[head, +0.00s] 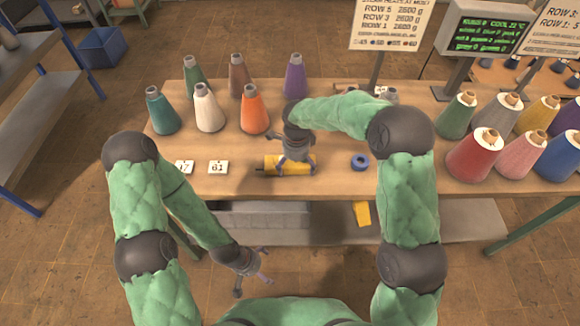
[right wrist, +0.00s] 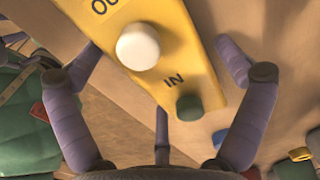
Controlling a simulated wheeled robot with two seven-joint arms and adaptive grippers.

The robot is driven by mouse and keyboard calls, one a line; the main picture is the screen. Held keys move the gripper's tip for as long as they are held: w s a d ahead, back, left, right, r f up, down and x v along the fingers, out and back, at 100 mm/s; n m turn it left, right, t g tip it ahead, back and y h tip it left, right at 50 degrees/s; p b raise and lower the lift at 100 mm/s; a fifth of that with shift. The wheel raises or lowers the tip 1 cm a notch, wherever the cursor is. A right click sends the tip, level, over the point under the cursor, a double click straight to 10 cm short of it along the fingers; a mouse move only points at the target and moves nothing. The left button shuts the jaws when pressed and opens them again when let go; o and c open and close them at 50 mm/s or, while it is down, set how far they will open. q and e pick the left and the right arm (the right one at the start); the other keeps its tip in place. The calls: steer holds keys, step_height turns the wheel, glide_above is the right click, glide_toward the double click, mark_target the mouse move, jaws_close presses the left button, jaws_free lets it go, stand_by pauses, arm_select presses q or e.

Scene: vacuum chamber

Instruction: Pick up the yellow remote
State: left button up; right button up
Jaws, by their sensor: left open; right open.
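The yellow remote (head: 271,161) lies on the wooden table near its front edge. In the right wrist view, the remote (right wrist: 182,55) shows a white button, a dark green button and the words "IN" and part of another word. My right gripper (head: 295,167) is directly over the remote in the head view and hides part of it. In the right wrist view its purple fingers (right wrist: 165,100) are spread on either side of the remote, with a gap to it. My left gripper (head: 252,284) is open and empty, low in front of the table.
Several yarn cones stand behind the remote, including an orange cone (head: 254,109). More cones, with a red cone (head: 475,153) in front, stand at the right. A blue ring (head: 360,162) and number cards (head: 218,167) lie beside the remote. A sign post (head: 376,72) rises behind.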

steer(key=c, duration=1.2)
steer(key=shift+c, duration=0.2)
steer(key=shift+r+p, duration=0.35)
steer(key=shift+r, duration=0.15)
step_height(320, 180, up, 2)
steer(key=shift+r+p, duration=0.2)
steer(key=shift+p, duration=0.4)
steer(key=s+r+p, duration=0.3)
steer(key=s+r, duration=0.6)
steer(key=s, duration=0.5)
steer(key=shift+a+r, duration=0.25)
steer(key=shift+r, duration=0.05)
steer(key=shift+w+f, duration=0.1)
steer(key=shift+w+d+f+b, duration=0.1)
steer(key=shift+w+f+b, duration=0.8)
steer(key=shift+w+f, duration=1.25)
steer(key=shift+w+d+f+b, duration=0.1)
steer(key=shift+w+f+b, duration=0.75)
steer(key=shift+w+f, duration=1.3)
steer(key=shift+w+d+f+b, duration=0.1)
steer(key=shift+w+f+b, duration=0.8)
steer(key=shift+w+f, duration=1.2)
